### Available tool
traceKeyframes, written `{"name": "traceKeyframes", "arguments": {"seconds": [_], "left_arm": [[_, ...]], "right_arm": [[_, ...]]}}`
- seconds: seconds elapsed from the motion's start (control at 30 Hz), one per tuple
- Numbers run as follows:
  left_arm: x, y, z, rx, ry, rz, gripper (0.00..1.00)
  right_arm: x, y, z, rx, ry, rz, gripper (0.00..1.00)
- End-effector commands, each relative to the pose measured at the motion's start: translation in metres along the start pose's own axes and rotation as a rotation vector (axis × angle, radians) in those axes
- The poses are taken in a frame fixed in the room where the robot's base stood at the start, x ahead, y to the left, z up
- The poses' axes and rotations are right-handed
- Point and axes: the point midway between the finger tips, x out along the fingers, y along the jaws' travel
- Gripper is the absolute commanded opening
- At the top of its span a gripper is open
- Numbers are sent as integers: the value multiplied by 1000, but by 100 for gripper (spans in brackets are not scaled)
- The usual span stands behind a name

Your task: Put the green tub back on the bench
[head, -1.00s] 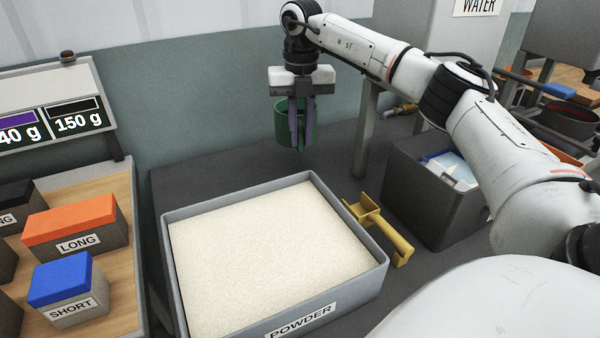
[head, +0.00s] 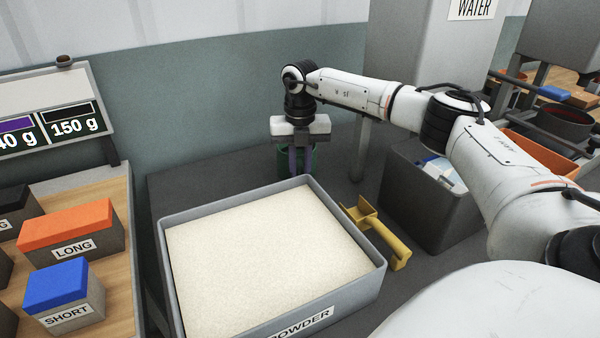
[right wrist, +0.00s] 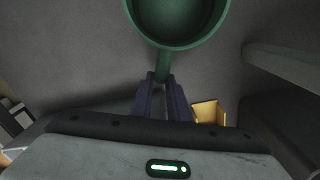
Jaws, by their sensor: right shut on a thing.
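The green tub (head: 311,160) is behind the powder bin in the head view, partly hidden by my right gripper (head: 301,172). In the right wrist view the tub (right wrist: 178,45) shows its round open rim, cut off by the top edge. My right gripper (right wrist: 162,78) is shut on the near side of the tub there. The tub is low by the dark bench (head: 220,183). I cannot tell whether its base touches the bench. My left gripper is not in view.
A grey bin of powder (head: 375,275) stands in front of the tub. A yellow scoop (head: 385,238) lies right of it. A dark grey bin (head: 425,205) stands farther right. Orange (head: 70,228) and blue (head: 65,285) topped blocks sit on a wooden board at left.

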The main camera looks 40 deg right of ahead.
Motion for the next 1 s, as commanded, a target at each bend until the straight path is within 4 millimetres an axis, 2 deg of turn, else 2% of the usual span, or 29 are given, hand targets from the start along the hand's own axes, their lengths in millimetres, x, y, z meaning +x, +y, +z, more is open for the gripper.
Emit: {"name": "traceKeyframes", "arguments": {"seconds": [0.13, 0.17, 0.27, 0.53, 0.67, 0.77, 1.0], "left_arm": [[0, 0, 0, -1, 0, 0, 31], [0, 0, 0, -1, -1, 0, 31], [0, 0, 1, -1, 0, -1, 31], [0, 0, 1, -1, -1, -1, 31], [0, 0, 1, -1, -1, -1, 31], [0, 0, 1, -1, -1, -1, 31], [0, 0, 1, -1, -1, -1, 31]], "right_arm": [[3, 0, 0, 0, 0, 0, 0], [3, 0, 0, 0, 0, 0, 18], [3, 0, 0, 0, 0, 0, 34], [2, 0, 0, 0, 0, 0, 34], [-6, 0, 0, 0, -1, 1, 34], [-21, 0, 1, 0, -2, 2, 34], [-74, 1, 1, -1, -3, 3, 34]]}}
